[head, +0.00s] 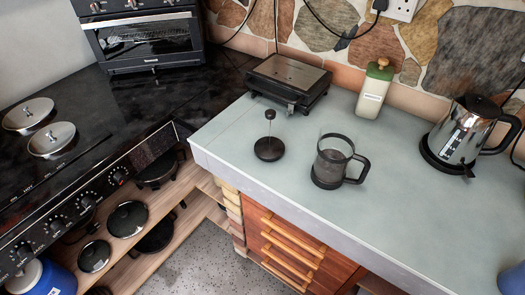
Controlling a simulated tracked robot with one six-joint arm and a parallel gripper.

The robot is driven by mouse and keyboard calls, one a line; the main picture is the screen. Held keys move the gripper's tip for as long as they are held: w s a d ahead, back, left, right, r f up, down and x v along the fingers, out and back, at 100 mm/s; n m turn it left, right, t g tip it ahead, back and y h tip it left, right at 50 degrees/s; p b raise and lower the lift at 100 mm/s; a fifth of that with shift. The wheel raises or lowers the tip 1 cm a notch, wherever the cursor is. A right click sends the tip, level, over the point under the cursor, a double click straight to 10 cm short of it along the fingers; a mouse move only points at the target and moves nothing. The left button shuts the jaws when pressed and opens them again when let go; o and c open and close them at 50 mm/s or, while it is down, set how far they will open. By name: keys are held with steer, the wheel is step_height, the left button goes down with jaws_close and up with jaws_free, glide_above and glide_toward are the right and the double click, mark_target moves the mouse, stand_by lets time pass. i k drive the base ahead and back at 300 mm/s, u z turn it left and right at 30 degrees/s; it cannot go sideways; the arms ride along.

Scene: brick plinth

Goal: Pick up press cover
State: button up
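The press cover (269,147) is a dark round lid with a thin upright rod and a small knob on top. It stands on the pale grey-green counter (300,150), near its left front part. The glass press jug (333,163) with a dark base and dark handle stands just to its right, apart from it and without a lid. My gripper is not in view.
A black grill (289,80) stands behind the cover. A cream bottle with a green top (374,90) and a steel kettle (468,130) stand to the right. The stove (95,120) is at left. Counter in front of the cover is clear.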

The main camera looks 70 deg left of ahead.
mark_target(273, 153)
steer(key=u, duration=0.05)
steer(key=k, duration=1.45)
steer(key=u, duration=2.6)
steer(key=i, duration=0.9)
steer(key=u, duration=0.05)
